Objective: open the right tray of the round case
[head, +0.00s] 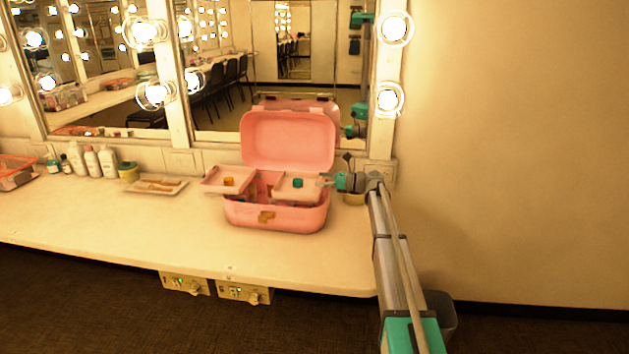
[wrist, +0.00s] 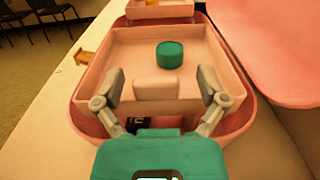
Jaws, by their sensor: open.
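The pink round case (head: 275,216) stands on the counter with its lid (head: 289,140) up. Its right tray (head: 300,194) sits over the right side of the case and holds a teal jar (head: 298,183). The left tray (head: 222,187), with an orange jar (head: 229,181), is swung out past the left side. My gripper (head: 326,180) is at the right tray's right edge. In the wrist view, my open gripper (wrist: 159,87) has one finger on each side of a pale tab (wrist: 156,89) on the tray's near wall. Gaps show between the fingers and the tab.
A mirror (head: 291,60) with lit bulbs stands behind the counter (head: 120,225). A small dish (head: 157,185) lies left of the case, with several bottles (head: 92,161) farther left. The counter front is clear.

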